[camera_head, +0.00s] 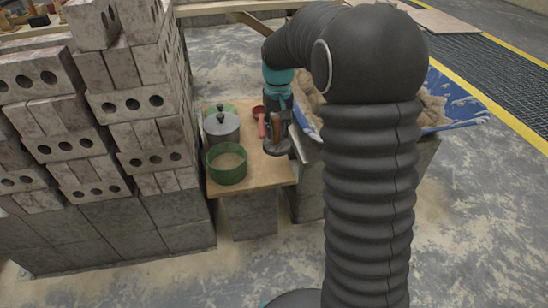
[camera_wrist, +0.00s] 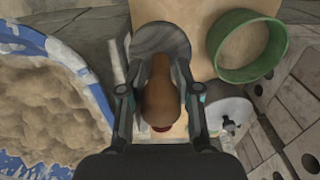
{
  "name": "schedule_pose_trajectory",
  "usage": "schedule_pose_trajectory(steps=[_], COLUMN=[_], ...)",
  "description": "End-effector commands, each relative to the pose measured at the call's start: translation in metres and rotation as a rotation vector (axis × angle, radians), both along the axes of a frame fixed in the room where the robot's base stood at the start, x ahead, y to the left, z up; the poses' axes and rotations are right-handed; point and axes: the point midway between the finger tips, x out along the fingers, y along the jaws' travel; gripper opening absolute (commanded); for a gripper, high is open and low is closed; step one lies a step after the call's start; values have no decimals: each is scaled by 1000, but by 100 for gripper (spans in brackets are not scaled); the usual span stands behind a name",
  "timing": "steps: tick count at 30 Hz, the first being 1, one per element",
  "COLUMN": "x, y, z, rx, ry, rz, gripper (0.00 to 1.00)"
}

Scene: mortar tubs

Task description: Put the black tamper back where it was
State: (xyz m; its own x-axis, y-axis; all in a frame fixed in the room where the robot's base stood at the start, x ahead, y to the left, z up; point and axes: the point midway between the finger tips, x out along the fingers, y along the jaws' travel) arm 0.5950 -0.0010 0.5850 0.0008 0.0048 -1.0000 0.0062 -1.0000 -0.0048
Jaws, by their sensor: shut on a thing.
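The tamper has a brown wooden handle and a round dark grey base (camera_head: 276,147). In the wrist view its handle (camera_wrist: 160,88) lies between both fingers, with the base (camera_wrist: 160,40) beyond the fingertips. My gripper (camera_wrist: 160,103) is shut on the handle. In the head view my gripper (camera_head: 279,108) is over the right side of the wooden board (camera_head: 255,180), right of the green tub. I cannot tell whether the tamper's base touches the board or hangs just above it.
A green tub (camera_head: 227,170) with sandy filling stands at the board's front left. Behind it are a grey lidded pot (camera_head: 221,127) and another green rim. A red scoop (camera_head: 261,121) lies close left of my gripper. Brick stacks (camera_head: 130,105) stand left; a blue sand-filled sheet (camera_head: 455,112) lies right.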

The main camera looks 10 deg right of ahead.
Motion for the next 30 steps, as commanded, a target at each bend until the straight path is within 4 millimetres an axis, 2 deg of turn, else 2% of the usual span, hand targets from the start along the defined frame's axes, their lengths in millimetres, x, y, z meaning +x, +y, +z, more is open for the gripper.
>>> schedule_pose_trajectory(steps=[3,11,19,23,30], x=[-1,0,0,0,0], y=[2,3,2,1,1], z=[-22,-46,-85,-91,-92], rx=[0,0,0,0,0], ry=[4,2,3,0,0], rz=[3,6,3,1,1], gripper=[0,0,0,0,0])
